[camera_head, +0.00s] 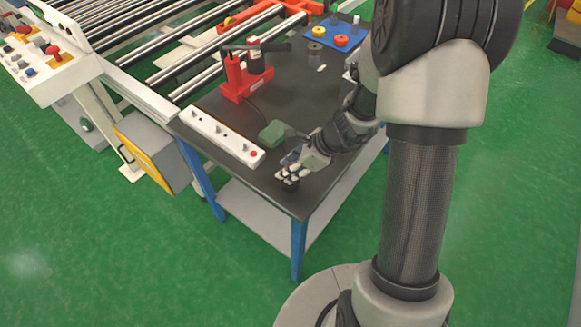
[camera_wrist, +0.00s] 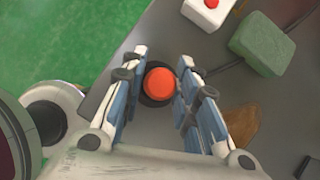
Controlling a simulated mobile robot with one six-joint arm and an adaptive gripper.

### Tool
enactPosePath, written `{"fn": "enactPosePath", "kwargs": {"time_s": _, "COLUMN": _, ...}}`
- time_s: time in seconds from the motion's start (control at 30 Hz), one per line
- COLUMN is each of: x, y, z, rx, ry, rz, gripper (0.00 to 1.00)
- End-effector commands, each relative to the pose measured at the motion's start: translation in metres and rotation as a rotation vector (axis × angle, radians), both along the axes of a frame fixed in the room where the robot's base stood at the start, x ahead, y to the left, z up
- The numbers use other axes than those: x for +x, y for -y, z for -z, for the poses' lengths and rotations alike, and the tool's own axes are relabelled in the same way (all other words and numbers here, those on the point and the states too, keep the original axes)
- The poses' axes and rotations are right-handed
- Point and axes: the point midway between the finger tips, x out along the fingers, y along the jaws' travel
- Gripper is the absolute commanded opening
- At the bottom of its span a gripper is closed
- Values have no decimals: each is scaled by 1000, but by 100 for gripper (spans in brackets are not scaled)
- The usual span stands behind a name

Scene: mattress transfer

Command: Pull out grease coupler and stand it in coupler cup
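My gripper (camera_head: 288,180) points down over the near corner of the dark bench. In the wrist view its fingers (camera_wrist: 161,55) are spread, one on each side of a round orange-red top (camera_wrist: 160,83) with a dark ring around it. I cannot tell whether the fingers touch it. I cannot tell for certain whether this piece is the grease coupler or what the ring belongs to. In the head view my fingers mostly hide it, with only a dark base (camera_head: 289,187) showing. No other piece is clearly recognisable as the coupler cup.
A green block (camera_head: 271,134) and a white strip with a red button (camera_head: 215,134) lie near my gripper. A red stand (camera_head: 236,82) with a black cylinder is farther back. A blue board (camera_head: 322,40) holds coloured pieces. A brown patch (camera_wrist: 238,122) lies right of my fingers.

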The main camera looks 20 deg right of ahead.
Motion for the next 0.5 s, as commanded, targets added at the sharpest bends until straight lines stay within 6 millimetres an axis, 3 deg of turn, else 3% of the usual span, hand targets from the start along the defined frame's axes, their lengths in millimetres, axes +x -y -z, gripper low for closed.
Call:
{"fn": "enactPosePath", "kwargs": {"time_s": 0.27, "x": 0, "y": 0, "z": -1, "rx": 0, "ry": 0, "rz": 0, "gripper": 49}}
{"fn": "enactPosePath", "kwargs": {"time_s": 0.5, "x": 0, "y": 0, "z": 0, "rx": 0, "ry": 0, "rz": 0, "gripper": 49}}
